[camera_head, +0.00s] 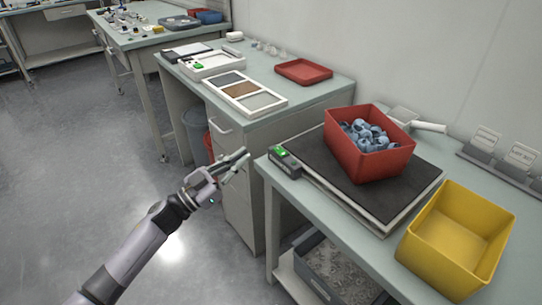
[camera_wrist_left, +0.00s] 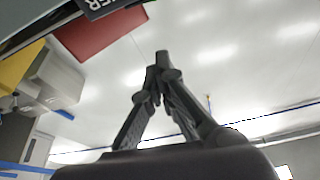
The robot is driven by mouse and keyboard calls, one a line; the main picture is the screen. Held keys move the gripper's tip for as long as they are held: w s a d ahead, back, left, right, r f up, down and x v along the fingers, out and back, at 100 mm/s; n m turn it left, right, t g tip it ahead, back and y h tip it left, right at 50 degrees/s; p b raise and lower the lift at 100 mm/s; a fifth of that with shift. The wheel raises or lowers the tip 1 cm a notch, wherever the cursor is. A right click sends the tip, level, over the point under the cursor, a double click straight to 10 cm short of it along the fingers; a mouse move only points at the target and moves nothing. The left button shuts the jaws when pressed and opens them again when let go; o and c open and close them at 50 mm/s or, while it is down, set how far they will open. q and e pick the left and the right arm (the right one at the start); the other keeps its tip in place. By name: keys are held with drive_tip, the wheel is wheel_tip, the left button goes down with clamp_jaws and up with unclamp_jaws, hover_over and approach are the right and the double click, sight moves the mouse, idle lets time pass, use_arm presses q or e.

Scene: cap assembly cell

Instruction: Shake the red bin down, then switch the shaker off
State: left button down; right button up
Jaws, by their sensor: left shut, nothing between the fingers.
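The red bin (camera_head: 368,163) stands on the dark plate of the shaker (camera_head: 335,178), on the right-hand bench, with blue-grey caps (camera_head: 366,135) heaped inside. A small dark switch box (camera_head: 286,162) with a lit green button (camera_head: 280,151) sits at the shaker's left corner. My left gripper (camera_head: 243,157) is shut and empty, left of the switch box and apart from it, beyond the bench edge. In the left wrist view my left gripper's fingers (camera_wrist_left: 162,62) meet at the tips, with a red surface (camera_wrist_left: 95,35) at upper left. My right gripper is not in view.
An empty yellow bin (camera_head: 455,240) stands right of the shaker. A scoop (camera_head: 417,120) lies behind the red bin. A grey crate (camera_head: 340,275) sits on the shelf below. The neighbouring bench holds a red tray (camera_head: 303,71) and a sectioned tray (camera_head: 246,93). The floor at left is clear.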

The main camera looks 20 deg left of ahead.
use_arm(q)
drive_tip(key=shift+w+d, duration=0.1)
